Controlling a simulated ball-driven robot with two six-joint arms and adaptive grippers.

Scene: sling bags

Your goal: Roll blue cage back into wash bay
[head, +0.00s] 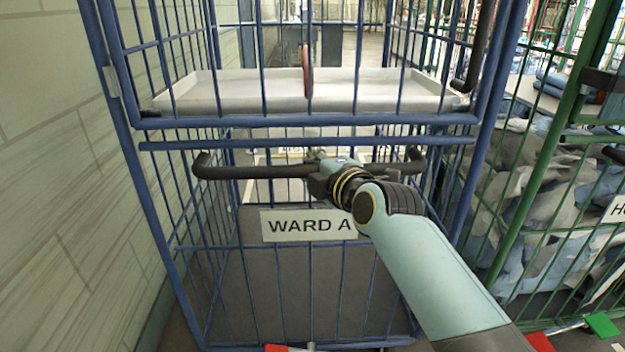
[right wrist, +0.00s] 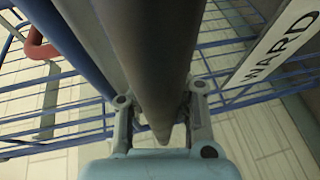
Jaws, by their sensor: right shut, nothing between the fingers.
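The blue cage (head: 305,121) stands upright straight ahead in the head view, with a "WARD A" sign (head: 300,226) on its front mesh. A black push handle (head: 250,172) runs across its front. My right gripper (head: 318,162) is at the middle of this handle, partly hidden behind its own wrist. In the right wrist view, the dark handle bar (right wrist: 150,60) runs lengthwise by the fingers (right wrist: 160,100). The gripper is shut with nothing held; contact with the bar is unclear. My left gripper is out of view. I cannot make out the wash bay.
A pale panelled wall (head: 60,150) runs close along the cage's left side. A green cage (head: 560,60) full of grey-blue cloth stands close on the right. A white shelf (head: 300,95) is inside the blue cage. Red and green pedals show low at the front.

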